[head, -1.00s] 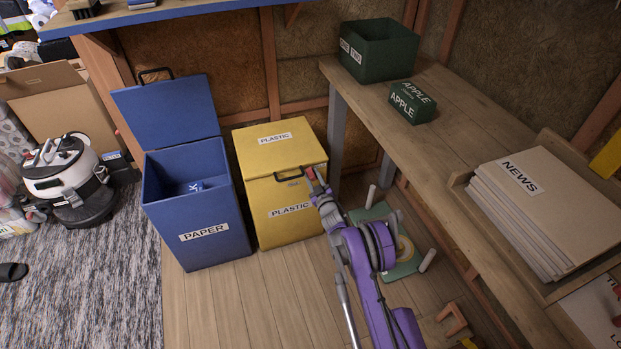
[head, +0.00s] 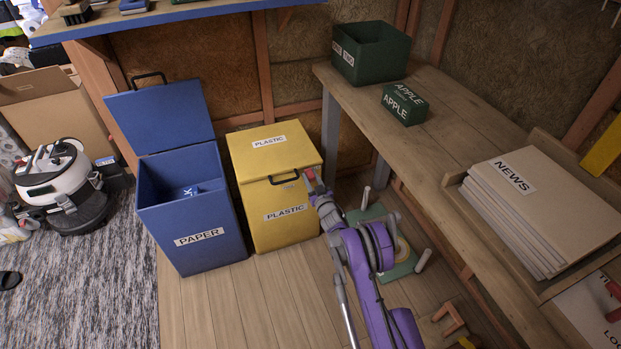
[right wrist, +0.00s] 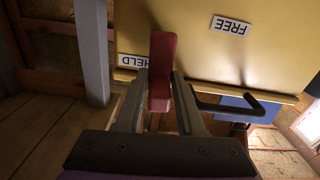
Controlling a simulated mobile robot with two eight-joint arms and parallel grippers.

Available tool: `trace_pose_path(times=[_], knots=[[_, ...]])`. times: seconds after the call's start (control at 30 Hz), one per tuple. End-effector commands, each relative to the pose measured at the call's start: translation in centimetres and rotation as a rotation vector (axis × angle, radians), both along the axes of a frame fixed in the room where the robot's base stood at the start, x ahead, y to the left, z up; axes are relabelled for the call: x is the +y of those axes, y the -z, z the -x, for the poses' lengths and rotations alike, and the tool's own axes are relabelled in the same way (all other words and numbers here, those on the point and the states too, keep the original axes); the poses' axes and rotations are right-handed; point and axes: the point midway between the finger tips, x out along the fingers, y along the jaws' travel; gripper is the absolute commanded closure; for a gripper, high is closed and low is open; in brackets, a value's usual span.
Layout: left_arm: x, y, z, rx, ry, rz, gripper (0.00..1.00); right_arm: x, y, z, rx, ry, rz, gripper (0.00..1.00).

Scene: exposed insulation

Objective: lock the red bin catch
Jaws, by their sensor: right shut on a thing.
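The yellow PLASTIC bin (head: 278,228) stands on the floor with its lid down and a dark handle (head: 284,180) at the lid's front edge. My right gripper (head: 311,178) is at the bin's right side, near the top. In the right wrist view, the red catch (right wrist: 161,70) lies between the two fingers, and my right gripper (right wrist: 158,108) is shut on it. The catch's far end is beside the HELD label (right wrist: 133,61); the FREE label (right wrist: 231,25) is farther right on the yellow surface. The catch's pivot cannot be made out. My left gripper is not in view.
A blue PAPER bin (head: 193,217) with its lid up stands left of the yellow bin. A wooden bench (head: 450,140) with a green box (head: 370,52) and NEWS stack (head: 535,200) is at right. A green stand-like object (head: 385,240) lies on the floor beside my arm.

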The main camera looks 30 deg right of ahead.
Motion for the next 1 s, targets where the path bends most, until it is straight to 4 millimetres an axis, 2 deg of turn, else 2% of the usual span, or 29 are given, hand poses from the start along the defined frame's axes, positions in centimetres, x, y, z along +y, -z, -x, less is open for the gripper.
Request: trace_pose_path(times=[0.13,0.17,0.3,0.67,0.77,1.0], knots=[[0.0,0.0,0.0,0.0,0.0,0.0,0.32,0.0,0.0,0.0,0.0,0.001,-0.002,1.0],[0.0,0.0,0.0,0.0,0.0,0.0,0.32,0.0,0.0,0.0,0.0,0.001,-0.002,0.57],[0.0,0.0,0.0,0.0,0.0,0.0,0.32,0.0,0.0,0.0,0.001,0.001,-0.001,0.32],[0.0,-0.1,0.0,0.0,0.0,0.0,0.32,0.1,0.0,0.3,0.0,0.001,0.0,0.32],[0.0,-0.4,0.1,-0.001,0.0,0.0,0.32,0.3,-0.1,1.4,0.0,0.001,0.0,0.32],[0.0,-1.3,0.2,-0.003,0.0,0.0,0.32,1.4,-0.2,6.1,0.0,0.002,0.0,0.32]])
